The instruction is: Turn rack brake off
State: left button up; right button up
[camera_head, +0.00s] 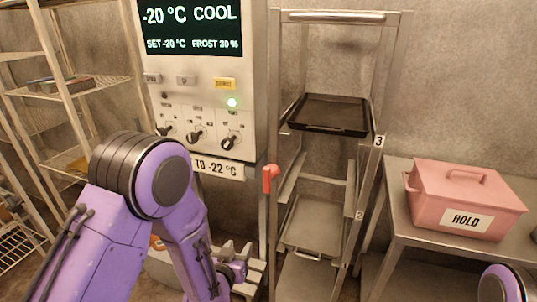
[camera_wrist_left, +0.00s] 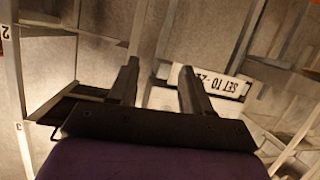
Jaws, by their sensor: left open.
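The rack (camera_head: 386,100) is a grey metal frame with trays, standing right of the control panel. A red lever (camera_head: 268,178), which looks like the rack brake, stands at the rack's left front post. My left gripper (camera_head: 236,258) is low in the head view, below and left of the lever and apart from it. In the left wrist view its two fingers (camera_wrist_left: 160,75) are spread with nothing between them. The red lever cannot be made out there. My right gripper is out of view; only a bit of my right arm shows at the lower right corner.
The control panel (camera_head: 192,75) with knobs and a label below it is behind my left arm. A wire shelf (camera_head: 75,87) stands at the left. A pink box (camera_head: 465,195) marked HOLD sits on a metal table (camera_head: 400,215) at the right. A dark tray (camera_head: 328,114) lies on the rack.

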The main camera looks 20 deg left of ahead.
aim_at(266, 176)
pick_arm(q)
jog(key=w+d+r+m+t+h+p, duration=0.1)
jog(key=w+d+r+t, duration=0.15)
jog(key=r, duration=0.55)
jog(key=w+d+r+m+t+h+p, duration=0.1)
jog(key=w+r, duration=0.2)
jog(key=r, duration=0.5)
jog(key=w+p, duration=0.1)
jog(key=w, duration=0.2)
jog(key=w+p, duration=0.1)
jog(key=w, duration=0.2)
jog(key=w+p, duration=0.1)
jog(key=w, duration=0.2)
jog(key=shift+w+f, duration=0.25)
jog(key=shift+w, duration=0.1)
jog(key=shift+w+f, duration=0.1)
jog(key=shift+w, duration=0.4)
grip_shut()
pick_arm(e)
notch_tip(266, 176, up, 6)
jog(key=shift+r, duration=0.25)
